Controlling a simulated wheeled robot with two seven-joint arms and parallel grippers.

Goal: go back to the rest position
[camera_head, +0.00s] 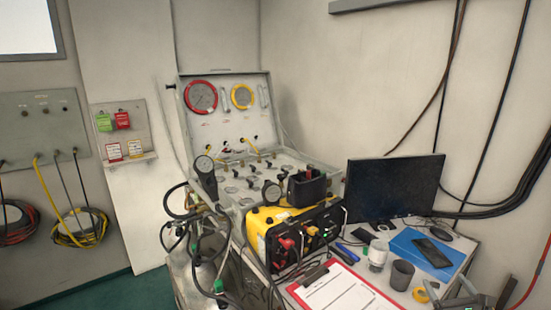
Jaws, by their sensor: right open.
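My right gripper (485,288) shows only in part at the bottom right edge of the head view, beside the right end of the desk. It is open, and I see nothing between its fingers. Most of the right arm is out of the picture. My left gripper is not in view. The open diver air panel (258,178) stands in the middle, its raised lid carrying a red-rimmed gauge (201,97) and a yellow-rimmed gauge (242,96). Neither gripper touches it.
A yellow and black unit (262,238) stands before the panel. The desk holds a monitor (393,187), red clipboard (338,290), dark cup (401,274), white cup (377,253), yellow tape roll (420,295) and blue folder (410,247) with a phone (433,252). Hoses hang left of the panel.

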